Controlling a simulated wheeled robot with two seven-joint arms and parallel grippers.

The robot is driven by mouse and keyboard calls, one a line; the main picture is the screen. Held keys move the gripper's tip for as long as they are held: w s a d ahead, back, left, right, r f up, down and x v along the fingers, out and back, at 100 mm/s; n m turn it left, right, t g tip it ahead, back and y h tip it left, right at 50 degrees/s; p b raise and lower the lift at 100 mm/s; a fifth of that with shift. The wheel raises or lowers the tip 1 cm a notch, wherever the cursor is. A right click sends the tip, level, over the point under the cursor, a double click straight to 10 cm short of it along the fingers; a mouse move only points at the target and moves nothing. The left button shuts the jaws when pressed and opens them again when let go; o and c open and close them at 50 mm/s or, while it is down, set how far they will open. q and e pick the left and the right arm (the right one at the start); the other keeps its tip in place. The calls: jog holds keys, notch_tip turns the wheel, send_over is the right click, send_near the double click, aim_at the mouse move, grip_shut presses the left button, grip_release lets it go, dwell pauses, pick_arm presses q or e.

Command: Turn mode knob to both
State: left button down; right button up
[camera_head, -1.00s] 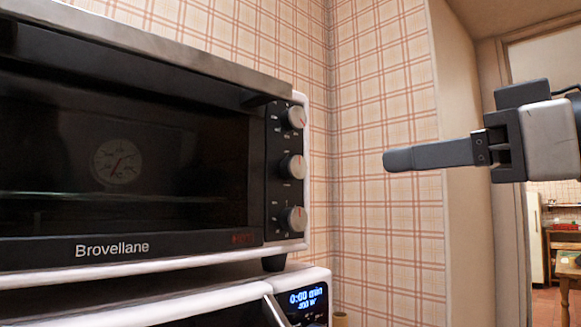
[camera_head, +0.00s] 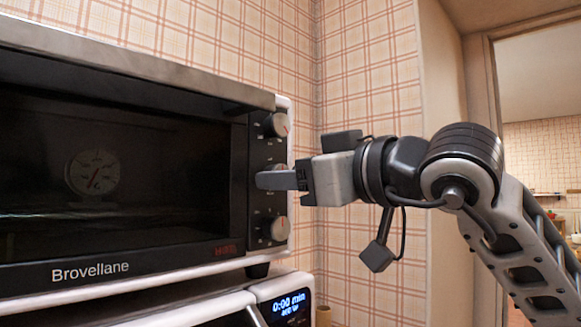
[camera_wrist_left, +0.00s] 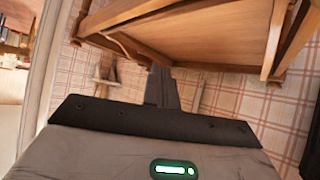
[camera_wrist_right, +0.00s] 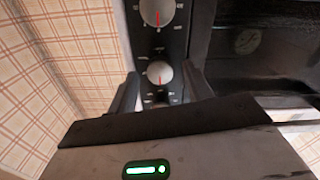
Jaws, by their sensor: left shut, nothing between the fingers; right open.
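The toaster oven (camera_head: 120,262) has a black control strip with three round silver knobs. The top knob (camera_head: 276,125) and bottom knob (camera_head: 276,229) show clearly in the head view. My right gripper (camera_head: 264,180) is in front of the middle knob and mostly hides it. The knob labels are too small to read. My left gripper (camera_wrist_left: 160,86) is shut and empty.
A second appliance with a lit blue display (camera_head: 287,305) stands below the oven. Plaid wallpaper (camera_head: 365,70) is right of the oven. In the left wrist view, wooden furniture (camera_wrist_left: 190,35) is close to the left gripper.

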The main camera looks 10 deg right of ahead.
jog(key=shift+w+a, duration=0.15)
jog(key=shift+w, duration=0.1)
jog(key=c, duration=1)
jog(key=shift+o, duration=0.2)
